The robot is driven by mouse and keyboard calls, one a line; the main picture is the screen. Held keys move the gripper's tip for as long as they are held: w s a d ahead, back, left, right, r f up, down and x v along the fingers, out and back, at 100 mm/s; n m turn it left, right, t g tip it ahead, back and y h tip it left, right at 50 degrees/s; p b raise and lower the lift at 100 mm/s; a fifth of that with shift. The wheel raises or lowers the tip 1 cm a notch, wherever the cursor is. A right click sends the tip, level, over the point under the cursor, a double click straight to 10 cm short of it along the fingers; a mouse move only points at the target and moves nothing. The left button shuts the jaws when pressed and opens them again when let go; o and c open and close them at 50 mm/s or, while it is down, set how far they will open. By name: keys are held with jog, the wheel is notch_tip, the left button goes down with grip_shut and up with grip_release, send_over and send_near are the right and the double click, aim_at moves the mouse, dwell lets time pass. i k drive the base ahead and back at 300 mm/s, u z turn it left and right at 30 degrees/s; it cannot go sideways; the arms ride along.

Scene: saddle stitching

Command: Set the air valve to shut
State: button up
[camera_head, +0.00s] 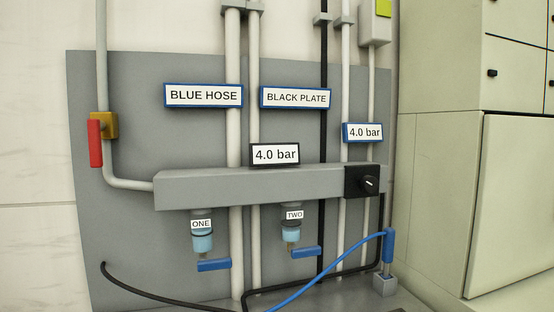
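What looks like the air valve has a brass-coloured body (106,124) on the pale pipe at the left of the grey panel. Its red lever (95,143) hangs straight down, parallel to the vertical run of the pipe (102,50). Nothing touches the lever. My gripper is not in view.
A grey manifold (230,187) crosses the panel, with a black knob (369,182) at its right end. Bowls marked ONE and TWO hang below with blue levers (214,265) (306,252). A blue hose (330,266) and black hoses run low. Cabinets (440,200) stand right.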

aim_at(95, 126)
jog(key=u, duration=2.3)
jog(key=k, duration=1.15)
jog(key=u, duration=0.5)
jog(key=i, duration=1.1)
jog(key=z, duration=0.9)
jog(key=i, duration=0.6)
jog(key=z, duration=0.15)
